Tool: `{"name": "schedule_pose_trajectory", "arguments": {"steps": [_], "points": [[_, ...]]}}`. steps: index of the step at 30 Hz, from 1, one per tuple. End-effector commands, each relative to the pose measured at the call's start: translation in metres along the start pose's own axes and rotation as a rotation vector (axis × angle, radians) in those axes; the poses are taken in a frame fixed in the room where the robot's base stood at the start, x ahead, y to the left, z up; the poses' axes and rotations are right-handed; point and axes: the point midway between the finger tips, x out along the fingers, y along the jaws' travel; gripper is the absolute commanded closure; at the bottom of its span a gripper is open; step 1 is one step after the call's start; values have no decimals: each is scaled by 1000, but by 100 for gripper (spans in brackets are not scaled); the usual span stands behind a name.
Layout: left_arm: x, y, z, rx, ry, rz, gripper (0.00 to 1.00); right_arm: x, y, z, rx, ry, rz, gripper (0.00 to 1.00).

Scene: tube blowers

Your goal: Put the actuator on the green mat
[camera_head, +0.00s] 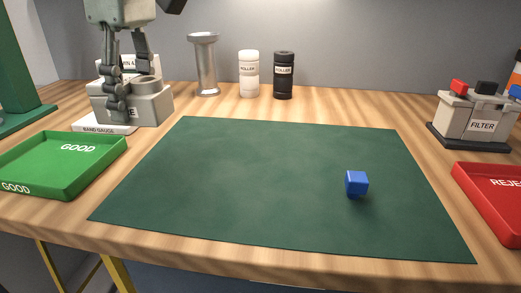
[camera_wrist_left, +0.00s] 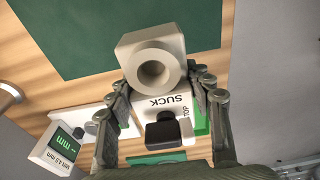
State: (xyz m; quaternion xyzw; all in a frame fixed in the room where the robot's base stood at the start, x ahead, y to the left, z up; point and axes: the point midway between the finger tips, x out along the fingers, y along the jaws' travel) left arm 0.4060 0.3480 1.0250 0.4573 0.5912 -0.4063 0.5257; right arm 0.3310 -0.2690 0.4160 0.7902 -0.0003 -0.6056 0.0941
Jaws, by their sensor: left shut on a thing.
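The actuator (camera_head: 138,104) is a light grey block with a round opening. In the left wrist view the actuator (camera_wrist_left: 172,102) shows the word SUCK, a black button and a boxy end with a round hole. My left gripper (camera_head: 128,100) comes down from above at the back left and is shut on it. In the wrist view its fingers (camera_wrist_left: 162,92) lie on either side of the block. The green mat (camera_head: 240,185) lies mid-table, to the right of and nearer than the held block. My right gripper is not in view.
A blue cube (camera_head: 356,184) is at the mat's right part. The band gauge (camera_head: 103,127) is under or behind the held block. A green GOOD tray (camera_head: 70,180) is left, a red tray (camera_head: 480,190) and filter (camera_head: 475,122) right. Two roller bottles and a metal stand (camera_head: 206,68) are behind.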

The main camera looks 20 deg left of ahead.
Motion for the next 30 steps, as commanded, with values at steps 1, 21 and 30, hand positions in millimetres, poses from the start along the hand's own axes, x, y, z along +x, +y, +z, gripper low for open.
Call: {"name": "schedule_pose_trajectory", "arguments": {"steps": [1, 21, 30], "points": [[3, 0, 8, 4, 5, -2, 100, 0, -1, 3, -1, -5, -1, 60], [56, 12, 115, 2, 1, -1, 100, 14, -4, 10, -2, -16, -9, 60], [90, 12, 119, 1, 1, 0, 100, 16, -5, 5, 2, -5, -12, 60]]}}
